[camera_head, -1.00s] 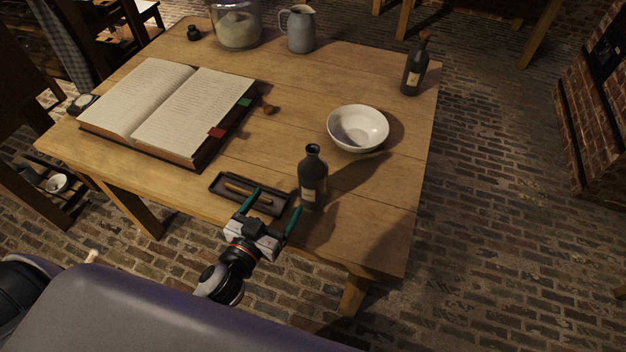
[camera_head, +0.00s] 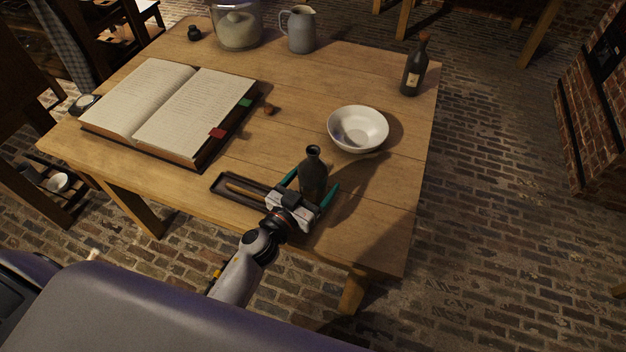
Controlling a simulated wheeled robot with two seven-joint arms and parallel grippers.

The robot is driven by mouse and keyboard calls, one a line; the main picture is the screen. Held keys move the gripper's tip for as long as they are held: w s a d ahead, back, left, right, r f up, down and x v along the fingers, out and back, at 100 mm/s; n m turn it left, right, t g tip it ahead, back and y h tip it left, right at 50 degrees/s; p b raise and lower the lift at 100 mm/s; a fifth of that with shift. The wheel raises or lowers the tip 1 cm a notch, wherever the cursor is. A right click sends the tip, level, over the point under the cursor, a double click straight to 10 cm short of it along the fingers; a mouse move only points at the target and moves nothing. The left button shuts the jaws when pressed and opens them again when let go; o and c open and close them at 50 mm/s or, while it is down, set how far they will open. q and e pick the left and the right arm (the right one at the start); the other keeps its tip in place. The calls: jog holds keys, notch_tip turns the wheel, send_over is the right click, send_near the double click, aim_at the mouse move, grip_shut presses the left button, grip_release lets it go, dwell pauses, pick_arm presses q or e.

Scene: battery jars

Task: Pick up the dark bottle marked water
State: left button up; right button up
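A dark, open-necked bottle (camera_head: 313,170) stands upright near the table's front edge. My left gripper (camera_head: 312,188) is in front of it, open, with one green finger on each side of the bottle's lower part. I cannot tell whether the fingers touch it. The gripper hides the bottle's base and label. A second dark bottle (camera_head: 414,70) with a brownish stopper and pale label stands at the table's back right. I cannot read either bottle's marking. My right gripper is not in view.
A white bowl (camera_head: 358,128) stands just behind the near bottle. A dark tray (camera_head: 222,189) with a brown stick lies left of the gripper. An open book (camera_head: 165,108) covers the table's left. A grey jug (camera_head: 300,30) and a glass jar (camera_head: 237,24) stand at the back.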

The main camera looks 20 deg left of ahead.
pick_arm(q)
jog(key=shift+x, duration=1)
jog(key=shift+c, duration=0.3)
jog(key=c, duration=1.2)
jog(key=shift+c, duration=0.3)
jog(key=shift+r, duration=0.25)
